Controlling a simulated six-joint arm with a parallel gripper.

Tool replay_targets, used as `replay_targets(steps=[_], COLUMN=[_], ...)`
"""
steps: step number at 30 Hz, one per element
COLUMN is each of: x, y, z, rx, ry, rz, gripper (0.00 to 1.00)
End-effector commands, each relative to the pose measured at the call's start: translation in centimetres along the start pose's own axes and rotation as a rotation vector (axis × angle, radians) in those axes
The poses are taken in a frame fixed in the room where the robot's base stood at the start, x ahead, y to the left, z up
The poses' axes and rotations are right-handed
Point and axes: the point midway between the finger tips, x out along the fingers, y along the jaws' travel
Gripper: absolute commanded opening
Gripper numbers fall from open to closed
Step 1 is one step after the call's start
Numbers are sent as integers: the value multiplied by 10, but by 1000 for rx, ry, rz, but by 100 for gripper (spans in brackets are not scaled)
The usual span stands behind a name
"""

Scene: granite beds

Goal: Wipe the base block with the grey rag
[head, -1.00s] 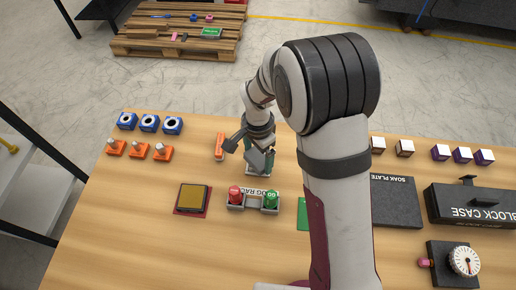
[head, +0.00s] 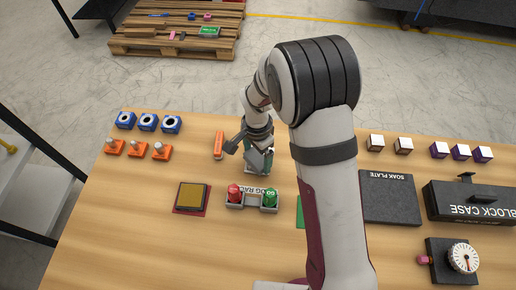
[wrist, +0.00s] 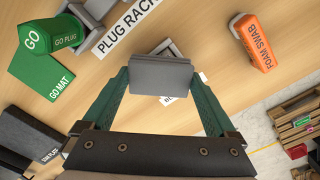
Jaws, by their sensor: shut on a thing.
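My gripper (wrist: 160,92) is shut on a flat, straight-edged grey thing, taken as the grey rag (wrist: 160,76); its form alone does not make that certain. Its green fingers press on the left and right edges. In the head view my gripper (head: 258,160) is low over the table behind the plug rack. A grey shape (wrist: 168,47) shows just beyond the held thing in the wrist view; it may be the base block, but it is mostly hidden. A partly covered white label starting with B lies below. I cannot tell whether the held thing touches anything beneath it.
The plug rack (head: 251,206) holds a red plug (head: 234,193) and a green plug (head: 270,197). An orange foam swab (head: 219,145) lies left of my gripper. The soak plate (head: 390,205) and block case (head: 470,205) are right.

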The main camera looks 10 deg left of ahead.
Motion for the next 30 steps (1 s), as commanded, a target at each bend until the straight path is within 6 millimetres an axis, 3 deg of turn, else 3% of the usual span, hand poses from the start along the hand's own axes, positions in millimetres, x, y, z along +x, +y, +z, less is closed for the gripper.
replay_targets(steps=[4, 7, 24, 30], x=[-3, -25, -74, -83], y=[6, 6, 6, 6], z=[6, 6, 6, 6], rx=[0, 1, 0, 0], ry=[0, 1, 0, 0], rz=[0, -3, -1, 0], gripper=[32, 32, 32, 32])
